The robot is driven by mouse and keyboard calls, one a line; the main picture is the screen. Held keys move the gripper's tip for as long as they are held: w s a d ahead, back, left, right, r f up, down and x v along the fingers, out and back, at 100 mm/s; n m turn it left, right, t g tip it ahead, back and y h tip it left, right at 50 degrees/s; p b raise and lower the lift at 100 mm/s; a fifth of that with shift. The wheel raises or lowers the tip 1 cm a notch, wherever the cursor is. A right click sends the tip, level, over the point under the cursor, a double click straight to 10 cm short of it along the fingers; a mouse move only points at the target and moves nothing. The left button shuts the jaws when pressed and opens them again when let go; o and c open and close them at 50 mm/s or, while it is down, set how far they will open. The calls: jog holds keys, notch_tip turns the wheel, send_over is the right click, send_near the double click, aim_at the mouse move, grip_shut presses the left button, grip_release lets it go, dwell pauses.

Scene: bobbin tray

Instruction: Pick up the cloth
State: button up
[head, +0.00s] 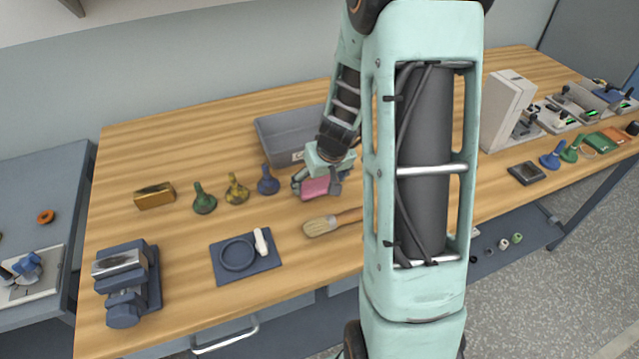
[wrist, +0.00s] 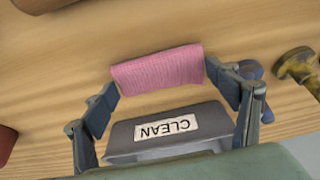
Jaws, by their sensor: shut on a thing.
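The pink cloth (head: 314,188) shows in the head view in front of a grey bin, as a compact folded piece. In the wrist view the cloth (wrist: 158,70) is a ribbed pink bundle spanning the space between the two fingers. My gripper (wrist: 160,82) is shut on it, with one finger at each end. In the head view my gripper (head: 317,183) points down over the table and partly covers the cloth. I cannot tell whether the cloth touches the tabletop.
The grey bin (head: 272,141) stands just behind; its label (wrist: 167,129) reads CLEAN. Blue, yellow and green knobbed tools (head: 204,200) stand left. A brush (head: 326,225) lies in front, near a blue mat (head: 228,271) with a ring. My arm hides the table's middle right.

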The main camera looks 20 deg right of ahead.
jog(key=s+a+r+p, duration=0.4)
jog(key=s+a+r, duration=0.4)
jog(key=a+r, duration=0.3)
jog(key=shift+s+r, duration=0.4)
jog(key=shift+r, duration=0.1)
jog(key=o, duration=0.5)
jog(key=c, duration=0.5)
